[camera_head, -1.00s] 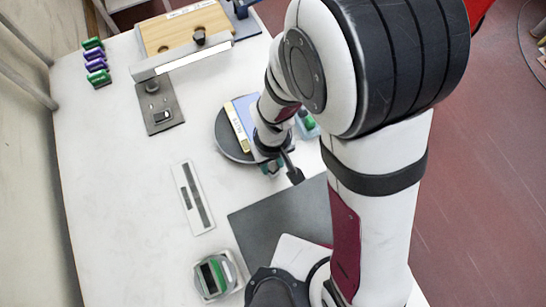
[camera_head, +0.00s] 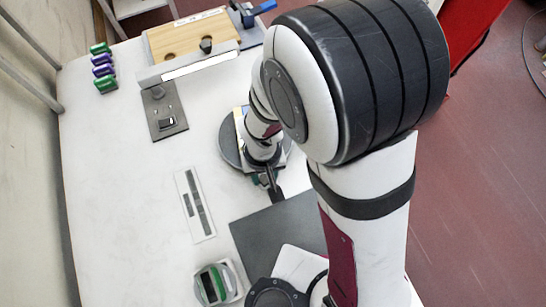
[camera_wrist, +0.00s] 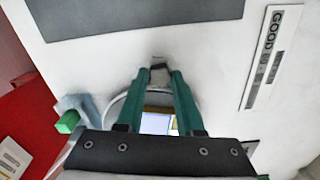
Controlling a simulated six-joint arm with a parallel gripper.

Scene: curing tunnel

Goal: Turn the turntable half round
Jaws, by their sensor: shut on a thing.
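The turntable (camera_head: 227,147) is a dark grey disc on the white table, partly hidden by my arm. A pale panel with a yellow end (camera_head: 239,117) lies on it. In the wrist view the disc's pale rim (camera_wrist: 114,108) shows on either side of my fingers, with a blue and yellow patch (camera_wrist: 157,123) between them. My gripper (camera_wrist: 162,74) has green fingers, shut on a small grey peg (camera_wrist: 160,75) at the disc's edge. In the head view my gripper (camera_head: 262,181) is at the disc's near edge; its grip is hidden there.
A dark mat (camera_head: 275,240) lies nearer than the turntable. A labelled strip (camera_head: 194,205) and a plate with a knob (camera_head: 166,115) lie left of it. A wooden board (camera_head: 190,38) stands behind. A green block (camera_wrist: 68,122) shows at left in the wrist view.

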